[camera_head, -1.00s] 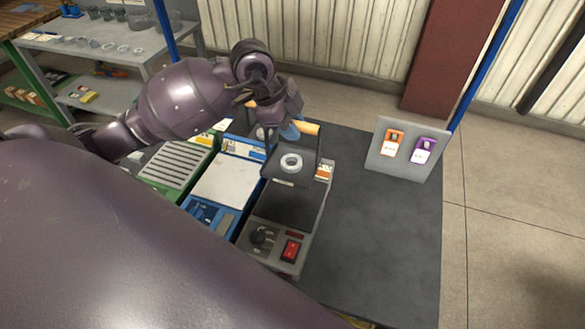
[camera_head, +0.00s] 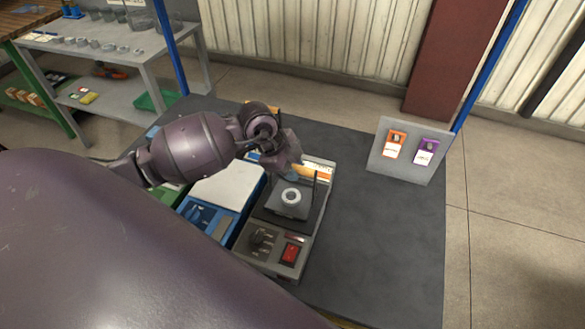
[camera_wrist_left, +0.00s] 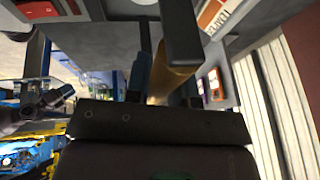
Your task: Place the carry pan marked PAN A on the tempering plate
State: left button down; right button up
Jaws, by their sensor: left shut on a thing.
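The carry pan (camera_head: 275,213) is a dark, shallow pan with a wooden handle (camera_head: 312,172) and a pale ring-shaped part (camera_head: 291,197) in it. Its marking is not readable. My left gripper (camera_head: 294,173) is shut on the handle at the pan's far side; the blue fingers (camera_wrist_left: 165,84) show around the wood in the left wrist view. The pan lies over the dark top of the grey unit with a knob and red switch, which I take as the tempering plate (camera_head: 268,262). My right gripper is not seen.
A blue unit with a pale top (camera_head: 228,190) stands close on the left, with a green unit (camera_head: 170,196) beyond it, partly hidden by my arm. The dark bench (camera_head: 385,235) is clear on the right, up to a grey stand (camera_head: 383,165) with orange and purple tags.

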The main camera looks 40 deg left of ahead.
pick_arm(q)
jog(key=shift+f, duration=0.1)
jog(key=c, duration=1)
grip_release()
jog(key=shift+f, duration=0.1)
jog(key=shift+r, duration=0.2)
jog(key=p+v, duration=0.1)
jog(key=v, duration=1.1)
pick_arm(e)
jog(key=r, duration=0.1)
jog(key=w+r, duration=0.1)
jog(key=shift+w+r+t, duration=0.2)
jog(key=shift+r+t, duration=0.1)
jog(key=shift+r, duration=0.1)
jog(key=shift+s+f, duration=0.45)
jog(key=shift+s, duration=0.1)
